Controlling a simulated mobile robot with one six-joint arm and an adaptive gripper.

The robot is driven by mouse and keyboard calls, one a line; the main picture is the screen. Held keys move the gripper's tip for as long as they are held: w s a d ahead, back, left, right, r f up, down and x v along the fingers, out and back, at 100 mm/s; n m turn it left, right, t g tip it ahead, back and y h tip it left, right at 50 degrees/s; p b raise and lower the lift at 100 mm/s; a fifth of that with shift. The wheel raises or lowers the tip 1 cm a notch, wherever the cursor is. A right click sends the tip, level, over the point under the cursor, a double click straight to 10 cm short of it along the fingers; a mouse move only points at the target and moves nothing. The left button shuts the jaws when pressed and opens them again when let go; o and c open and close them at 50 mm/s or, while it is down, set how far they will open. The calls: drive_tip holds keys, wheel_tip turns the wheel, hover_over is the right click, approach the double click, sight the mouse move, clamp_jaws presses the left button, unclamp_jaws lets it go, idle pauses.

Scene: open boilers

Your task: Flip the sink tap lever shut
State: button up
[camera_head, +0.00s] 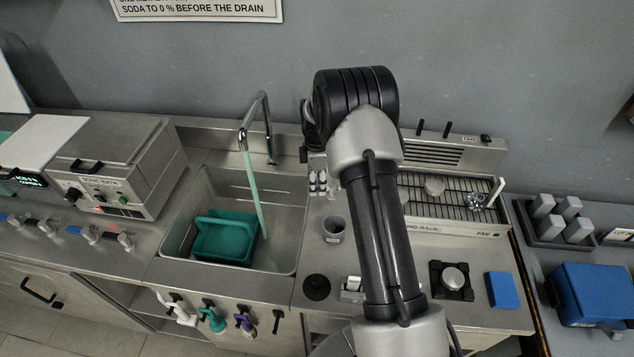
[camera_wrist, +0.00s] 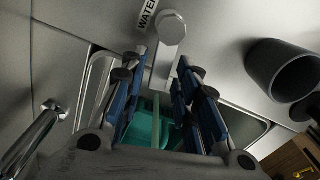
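The sink tap (camera_head: 267,130) is a tall bent metal pipe at the back of the sink (camera_head: 178,238). A pale green stream of water (camera_head: 252,185) runs from its spout into the basin. In the wrist view, the pale tap lever (camera_wrist: 171,28) with a faceted end lies beside a label reading "WATER". My gripper (camera_wrist: 164,66) is open, with its blue-lined fingers on either side of the lever's lower part. I cannot tell whether either finger touches it. In the head view my arm hides the lever and most of the gripper.
A teal basket (camera_head: 226,238) sits in the sink. A grey cup (camera_head: 334,229) stands on the counter right of it; a dark cup-like thing (camera_wrist: 285,72) is close at right in the wrist view. A sonic bath (camera_head: 118,165) stands left, a draining rack (camera_head: 450,208) right.

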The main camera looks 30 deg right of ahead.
clamp_jaws()
drive_tip(key=shift+w+d+m, duration=0.15)
drive_tip(key=shift+w+m, duration=0.1)
drive_tip(key=shift+m, duration=0.4)
drive_tip(key=shift+w+d+m, duration=0.1)
drive_tip(key=shift+w+m, duration=0.1)
drive_tip(key=shift+m, duration=0.45)
drive_tip(key=shift+o, duration=1.4)
unclamp_jaws()
drive_tip(key=shift+r, duration=0.15)
wheel_tip(320, 180, up, 12)
